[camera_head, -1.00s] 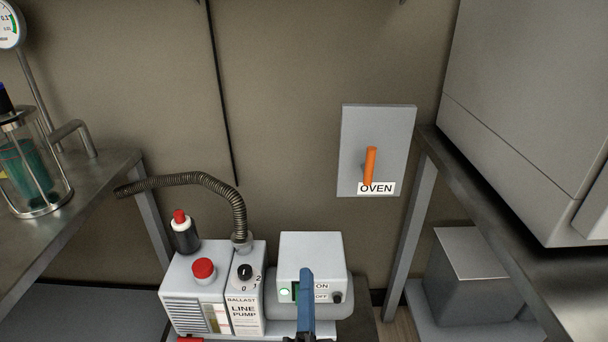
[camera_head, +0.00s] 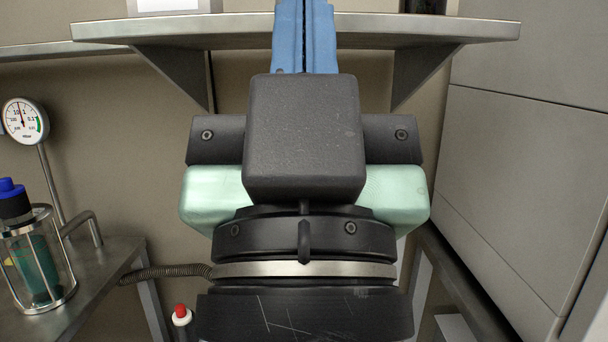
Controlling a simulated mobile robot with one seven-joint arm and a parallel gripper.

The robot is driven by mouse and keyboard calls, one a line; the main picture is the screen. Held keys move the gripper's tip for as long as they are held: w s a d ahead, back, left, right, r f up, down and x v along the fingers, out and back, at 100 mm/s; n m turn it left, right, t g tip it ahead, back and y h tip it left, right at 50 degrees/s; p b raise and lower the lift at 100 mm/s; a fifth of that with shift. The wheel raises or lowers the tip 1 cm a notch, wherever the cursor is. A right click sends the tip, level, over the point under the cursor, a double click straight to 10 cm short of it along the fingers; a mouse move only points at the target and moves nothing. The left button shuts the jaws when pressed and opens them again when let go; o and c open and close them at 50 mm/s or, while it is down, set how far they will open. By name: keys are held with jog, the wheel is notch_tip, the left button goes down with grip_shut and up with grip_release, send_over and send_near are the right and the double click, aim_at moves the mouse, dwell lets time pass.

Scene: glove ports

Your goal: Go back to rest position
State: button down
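My gripper (camera_head: 305,38) fills the middle of the head view, seen from behind, with its blue fingers pointing up. The fingers lie side by side with only a thin dark line between them, so it looks shut, with nothing seen in it. The fingertips run out of the top of the frame. The dark gripper body and pale green housing hide the wall behind, most of the line pump and the oven switch.
A metal wall shelf (camera_head: 420,28) crosses the top, behind the fingers. A gauge (camera_head: 25,121) and a caged bottle with a blue cap (camera_head: 38,262) stand at left on a metal bench (camera_head: 95,278). A large grey cabinet (camera_head: 530,130) stands at right. A ribbed hose (camera_head: 165,271) shows lower left.

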notch_tip(320, 180, up, 31)
jog(key=p, duration=2.8)
jog(key=shift+f, duration=0.2)
jog(key=c, duration=1.6)
grip_release()
jog(key=shift+r+p, duration=0.25)
jog(key=shift+p, duration=0.25)
jog(key=c, duration=1.3)
grip_release()
jog(key=shift+r, duration=0.1)
jog(key=shift+c, duration=0.2)
jog(key=o, duration=0.5)
jog(key=shift+o, duration=0.2)
jog(key=shift+a, duration=0.15)
